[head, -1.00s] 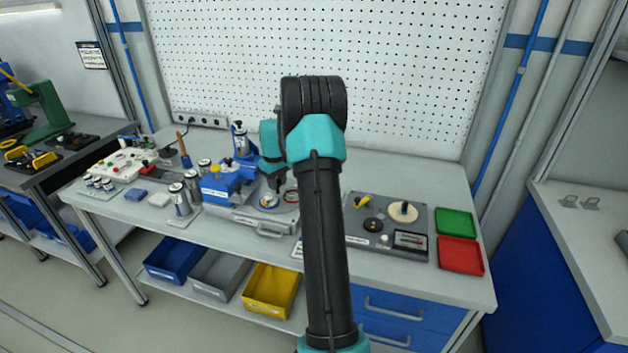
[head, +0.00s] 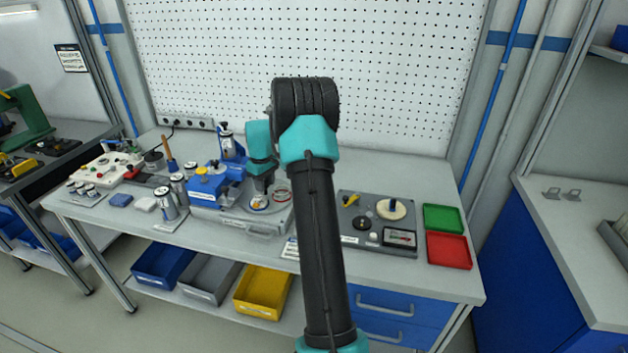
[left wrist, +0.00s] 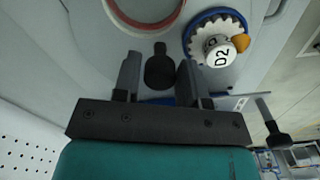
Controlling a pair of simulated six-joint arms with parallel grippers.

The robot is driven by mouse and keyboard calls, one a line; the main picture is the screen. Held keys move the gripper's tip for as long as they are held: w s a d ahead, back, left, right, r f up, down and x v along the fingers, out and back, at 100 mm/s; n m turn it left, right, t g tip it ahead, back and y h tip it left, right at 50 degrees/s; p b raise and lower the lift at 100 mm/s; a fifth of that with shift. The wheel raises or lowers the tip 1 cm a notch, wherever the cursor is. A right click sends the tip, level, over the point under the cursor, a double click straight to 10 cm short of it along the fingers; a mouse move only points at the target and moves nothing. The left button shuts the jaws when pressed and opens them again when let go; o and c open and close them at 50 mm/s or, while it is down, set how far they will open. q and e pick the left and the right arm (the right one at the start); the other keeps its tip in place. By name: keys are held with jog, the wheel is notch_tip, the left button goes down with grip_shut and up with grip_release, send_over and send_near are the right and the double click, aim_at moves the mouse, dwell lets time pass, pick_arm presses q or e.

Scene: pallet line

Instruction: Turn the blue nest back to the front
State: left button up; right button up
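The blue nest (left wrist: 190,40) is a blue ring on the grey turntable in the left wrist view. It holds a white toothed part (left wrist: 216,47) marked D2 with an orange tab. In the head view this part (head: 258,205) shows small on the fixture, just below my gripper. My left gripper (left wrist: 160,80) points down over the turntable, its fingers apart on either side of a dark upright peg (left wrist: 160,66). Gaps show beside the peg, so it is not clasped. The blue nest is beside the fingers. My right gripper is in neither view.
A red-rimmed nest (left wrist: 128,24) lies on the turntable's other side. A blue fixture block (head: 205,190) and metal cylinders (head: 166,205) stand left of the turntable. A grey panel (head: 372,238), a green tray (head: 444,218) and a red tray (head: 449,251) are to the right.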

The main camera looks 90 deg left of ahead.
pick_arm(q)
jog(key=shift+o, duration=1.4)
notch_tip(320, 180, up, 17)
jog(key=shift+r, duration=0.2)
